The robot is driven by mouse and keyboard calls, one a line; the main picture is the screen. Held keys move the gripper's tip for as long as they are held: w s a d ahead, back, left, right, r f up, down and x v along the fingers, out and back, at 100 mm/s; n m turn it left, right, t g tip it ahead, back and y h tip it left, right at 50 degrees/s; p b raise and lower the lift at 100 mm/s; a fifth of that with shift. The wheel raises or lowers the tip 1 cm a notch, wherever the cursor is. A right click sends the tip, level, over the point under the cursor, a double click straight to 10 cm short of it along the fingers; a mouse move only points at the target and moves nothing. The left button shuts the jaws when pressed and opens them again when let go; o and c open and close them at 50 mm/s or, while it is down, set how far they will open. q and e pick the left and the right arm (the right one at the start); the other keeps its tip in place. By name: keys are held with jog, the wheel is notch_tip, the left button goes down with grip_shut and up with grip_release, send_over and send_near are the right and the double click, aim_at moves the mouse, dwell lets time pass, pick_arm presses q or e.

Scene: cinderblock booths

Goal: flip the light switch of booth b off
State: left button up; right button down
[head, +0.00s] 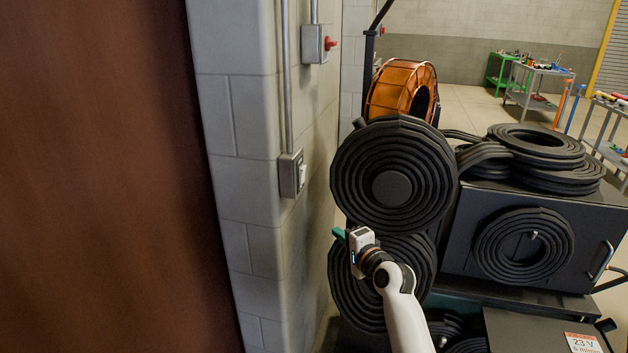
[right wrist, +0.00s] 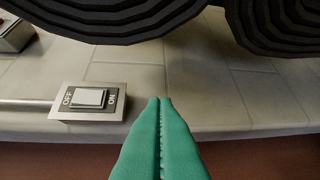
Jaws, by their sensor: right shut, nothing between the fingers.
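The light switch (head: 292,174) is a grey metal box with a white rocker, on the cinderblock wall at the end of a vertical conduit. In the right wrist view the switch (right wrist: 88,100) lies left of my fingers, with OFF lettered at the rocker's left and ON at its right. I cannot tell which side is pressed in. My right gripper (head: 340,235) has green fingers, shut and empty, and is below and right of the switch in the head view. In the right wrist view the fingertips (right wrist: 160,100) are apart from the plate. My left gripper is out of view.
A grey box with a red knob (head: 319,44) is higher on the wall. Coiled black hoses (head: 393,175) on a dark cart (head: 590,230) stand close right of the wall, behind my right gripper. A brown surface (head: 95,180) fills the left. Tool tables are far back.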

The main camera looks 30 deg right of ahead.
notch_tip(320, 180, up, 10)
jog(key=s+d+m+t, duration=0.1)
jog(key=s+t, duration=0.1)
jog(key=shift+s+m, duration=0.15)
jog(key=shift+m, duration=0.25)
jog(key=shift+d, duration=0.15)
jog(key=p, duration=0.2)
send_near(303, 175)
jog(key=w+d, duration=0.5)
jog(key=w+a, duration=0.1)
jog(key=w+a+p, duration=0.1)
jog(key=shift+w+a+r, duration=0.25)
jog(key=shift+r, duration=0.15)
jog(key=shift+p, duration=0.35)
